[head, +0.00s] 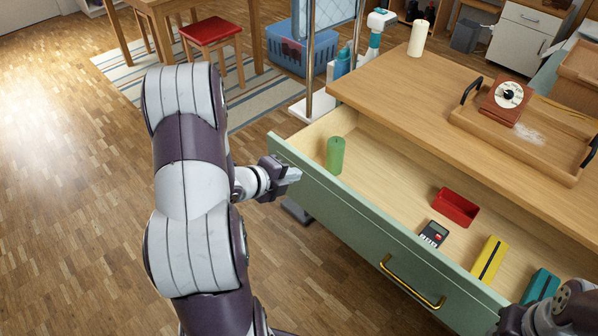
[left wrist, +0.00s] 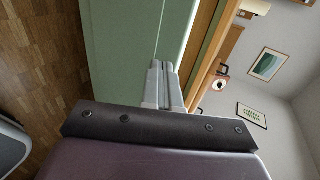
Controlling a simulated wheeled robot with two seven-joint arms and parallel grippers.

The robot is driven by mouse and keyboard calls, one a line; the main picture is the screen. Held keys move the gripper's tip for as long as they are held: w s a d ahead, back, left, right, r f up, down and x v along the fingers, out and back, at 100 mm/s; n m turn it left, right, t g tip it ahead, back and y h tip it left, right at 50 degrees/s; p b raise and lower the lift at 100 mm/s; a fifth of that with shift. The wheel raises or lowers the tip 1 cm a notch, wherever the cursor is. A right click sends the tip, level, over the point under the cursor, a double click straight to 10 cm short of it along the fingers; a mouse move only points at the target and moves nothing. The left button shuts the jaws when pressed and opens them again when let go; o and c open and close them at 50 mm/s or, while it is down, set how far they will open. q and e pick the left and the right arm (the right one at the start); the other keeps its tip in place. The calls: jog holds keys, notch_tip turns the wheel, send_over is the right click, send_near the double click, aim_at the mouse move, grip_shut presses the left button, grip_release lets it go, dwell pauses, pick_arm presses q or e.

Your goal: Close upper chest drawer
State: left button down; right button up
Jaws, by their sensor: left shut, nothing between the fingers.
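The upper chest drawer (head: 345,215) is pulled out, with a green front and a brass handle (head: 412,284) near its right part. In it are a green candle (head: 335,155), a red box (head: 455,207), a calculator (head: 433,234), a yellow box (head: 489,259) and a teal box (head: 541,286). My left gripper (head: 292,176) is shut and empty at the left end of the drawer front. In the left wrist view its fingers (left wrist: 160,82) lie close against the green front (left wrist: 135,50); contact is unclear. My right arm shows at the lower right; its fingers are not visible.
The wooden chest top (head: 430,85) holds a white candle (head: 418,38) and a tray (head: 530,140) with a red-brown timer-like device (head: 506,100). A rack with a white base (head: 312,105) stands left of the chest. Wooden floor (head: 80,190) lies open at the left.

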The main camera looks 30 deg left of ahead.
pick_arm(q)
jog(key=shift+w+d, duration=0.15)
jog(key=shift+w, duration=0.55)
jog(key=shift+w+d, duration=0.15)
jog(key=shift+w, duration=0.5)
pick_arm(e)
jog(key=shift+f, duration=0.15)
